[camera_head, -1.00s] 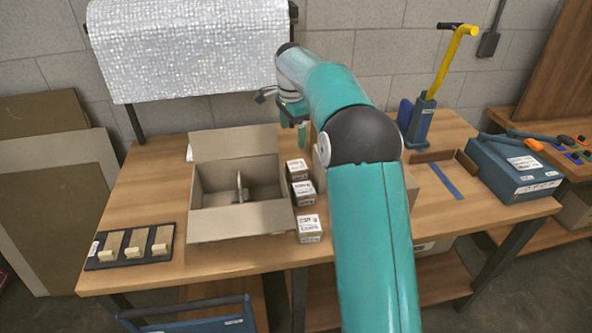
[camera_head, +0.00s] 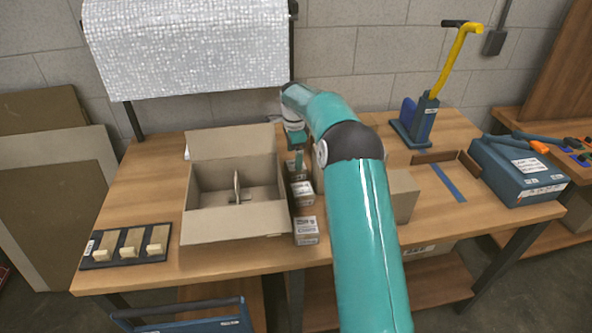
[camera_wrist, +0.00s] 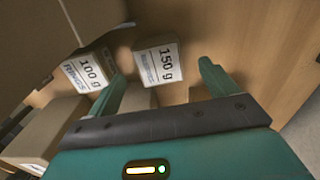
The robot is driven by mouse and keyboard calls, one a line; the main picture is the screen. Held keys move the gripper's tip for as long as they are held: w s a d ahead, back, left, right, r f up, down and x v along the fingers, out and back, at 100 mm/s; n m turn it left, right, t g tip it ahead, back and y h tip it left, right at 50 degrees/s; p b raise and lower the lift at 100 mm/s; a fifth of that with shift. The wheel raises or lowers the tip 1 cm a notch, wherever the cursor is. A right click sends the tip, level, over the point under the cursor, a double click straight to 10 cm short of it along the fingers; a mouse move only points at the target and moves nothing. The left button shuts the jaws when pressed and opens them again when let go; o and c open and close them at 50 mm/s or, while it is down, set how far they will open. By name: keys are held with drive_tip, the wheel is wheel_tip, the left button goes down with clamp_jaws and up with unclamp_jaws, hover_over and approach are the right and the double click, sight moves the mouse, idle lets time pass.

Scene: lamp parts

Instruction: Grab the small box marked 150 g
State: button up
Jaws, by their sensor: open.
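The small box marked 150 g (camera_wrist: 158,62) is a brown carton with a white label in the wrist view. It lies just beyond my gripper (camera_wrist: 162,72), roughly in line with the gap between the two teal fingers. The fingers are apart with nothing gripped. A similar box marked 100 g (camera_wrist: 88,70) is to its left, near the left finger. In the head view my gripper (camera_head: 298,160) hangs over the rear of a row of small labelled boxes; the front one (camera_head: 306,231) is clear of it. Their weight marks are too small to read there.
An open carton (camera_head: 235,222) with an upright divider stands left of the row. A larger closed carton (camera_head: 403,195) is partly hidden behind my arm. A black tray with wooden blocks (camera_head: 127,245) is at the front left. A blue box (camera_head: 518,172) is at the right.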

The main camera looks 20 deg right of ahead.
sight(293, 175)
drive_tip(key=shift+s+d+f, duration=0.1)
drive_tip(key=shift+f, duration=1.45)
drive_tip(key=shift+d+f, duration=0.1)
drive_tip(key=shift+f, duration=1.4)
drive_tip(key=c, duration=1.1)
drive_tip(key=shift+c, duration=0.2)
drive_tip(key=shift+r, duration=0.15)
